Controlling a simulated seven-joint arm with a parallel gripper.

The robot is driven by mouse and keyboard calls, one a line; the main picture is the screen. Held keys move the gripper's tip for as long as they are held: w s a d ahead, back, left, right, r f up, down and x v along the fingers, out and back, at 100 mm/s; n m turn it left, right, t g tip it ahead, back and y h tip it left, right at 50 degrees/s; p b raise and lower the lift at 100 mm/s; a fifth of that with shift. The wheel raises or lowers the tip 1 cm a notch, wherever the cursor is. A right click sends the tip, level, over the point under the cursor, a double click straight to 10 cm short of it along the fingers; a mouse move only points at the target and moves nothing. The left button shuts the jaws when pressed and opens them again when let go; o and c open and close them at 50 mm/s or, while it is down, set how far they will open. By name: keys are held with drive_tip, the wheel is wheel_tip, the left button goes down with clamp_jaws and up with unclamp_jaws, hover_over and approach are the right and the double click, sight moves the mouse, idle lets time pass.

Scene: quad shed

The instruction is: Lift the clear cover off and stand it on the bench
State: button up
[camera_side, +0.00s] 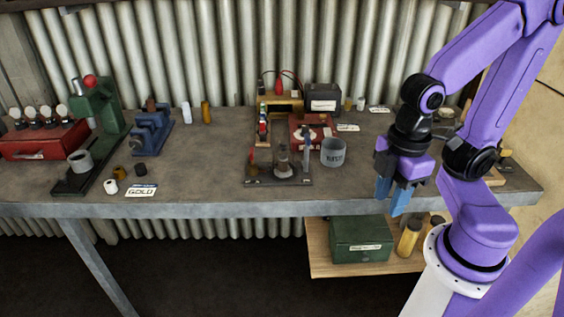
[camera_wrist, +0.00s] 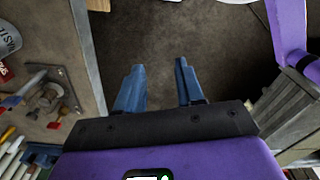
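My gripper (camera_side: 392,197) hangs in front of the bench's front edge, right of the grey cup, with its blue fingers pointing down. In the wrist view my gripper (camera_wrist: 160,72) is open, with only dark floor between the fingers. A dark base plate (camera_side: 270,182) with a short upright fixture (camera_side: 283,162) stands on the bench (camera_side: 205,170), left of my gripper. The plate also shows at the left of the wrist view (camera_wrist: 72,88). I cannot make out a clear cover for certain in either view.
The grey cup (camera_side: 333,152) stands right of the plate. A red box (camera_side: 310,130) and black box (camera_side: 323,97) are behind. A green press (camera_side: 97,120), blue vise (camera_side: 150,130) and GOLD card (camera_side: 141,191) are left. The bench between card and plate is bare.

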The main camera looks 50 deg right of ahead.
drive_tip(key=o, duration=1)
drive_tip(key=w+a+r+m, duration=0.3)
drive_tip(key=w+m, duration=0.5)
drive_tip(key=w, duration=0.1)
wheel_tip(320, 180, up, 5)
drive_tip(key=m, duration=2.3)
hover_over(283, 142)
drive_tip(key=f, duration=1.1)
drive_tip(key=shift+s+a+f, duration=0.2)
drive_tip(key=shift+s+a, duration=0.05)
drive_tip(key=shift+s, duration=0.1)
drive_tip(key=shift+w+d+f, duration=0.1)
drive_tip(key=shift+f, duration=0.8)
drive_tip(key=shift+w+d+f, duration=0.15)
drive_tip(key=shift+f, duration=0.7)
drive_tip(key=shift+w+d+f, duration=0.1)
drive_tip(key=shift+f, duration=0.8)
